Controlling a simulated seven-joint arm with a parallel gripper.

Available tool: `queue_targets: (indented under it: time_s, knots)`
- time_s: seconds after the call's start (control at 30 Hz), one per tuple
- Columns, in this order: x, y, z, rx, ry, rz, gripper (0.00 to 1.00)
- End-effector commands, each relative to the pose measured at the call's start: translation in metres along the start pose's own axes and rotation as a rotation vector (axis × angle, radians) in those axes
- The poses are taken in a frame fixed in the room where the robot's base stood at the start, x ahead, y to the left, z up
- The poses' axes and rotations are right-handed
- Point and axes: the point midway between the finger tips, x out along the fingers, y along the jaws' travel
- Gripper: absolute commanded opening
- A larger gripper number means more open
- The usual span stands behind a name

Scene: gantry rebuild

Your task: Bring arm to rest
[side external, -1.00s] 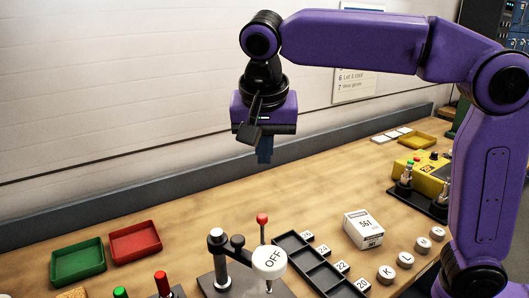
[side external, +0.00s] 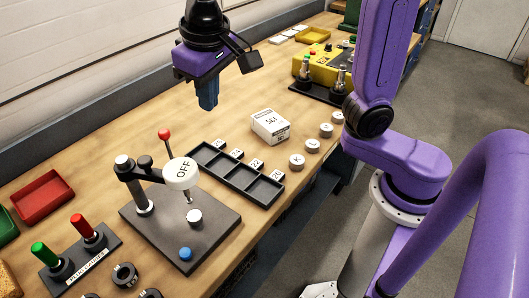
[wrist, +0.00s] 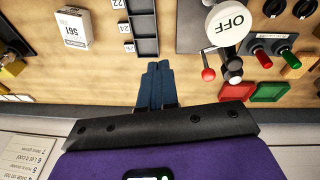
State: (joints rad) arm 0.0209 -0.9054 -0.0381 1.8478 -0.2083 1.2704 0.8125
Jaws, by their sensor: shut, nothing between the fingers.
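My gripper (side external: 207,103) hangs above the wooden bench with its blue fingers pointing down. The fingers are together with nothing between them. In the wrist view the shut fingers (wrist: 155,86) lie over bare bench, in line with the end of the black slotted tray. My purple arm reaches in from the right in the side view.
Below and around stand the black slotted tray (side external: 265,186), a white box marked 561 (side external: 270,126), the OFF lever stand (side external: 181,173), red and green handles (side external: 84,229), a red tray (side external: 42,198) and a yellow control box (side external: 328,63). Bare bench lies left of the white box.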

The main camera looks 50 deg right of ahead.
Motion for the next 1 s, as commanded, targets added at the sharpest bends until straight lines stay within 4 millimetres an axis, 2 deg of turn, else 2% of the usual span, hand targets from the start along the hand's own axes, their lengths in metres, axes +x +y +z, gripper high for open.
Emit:
queue_targets:
  time_s: [0.37,0.7,0.83,1.0]
  knots:
    - [0.038,0.049,0.091,-0.442,-0.06,-0.083,0.0]
    - [0.069,0.095,0.182,-0.804,-0.091,-0.161,0.0]
    - [0.076,0.106,0.207,-0.899,-0.094,-0.183,0.0]
    - [0.081,0.113,0.222,-0.958,-0.095,-0.196,0.0]
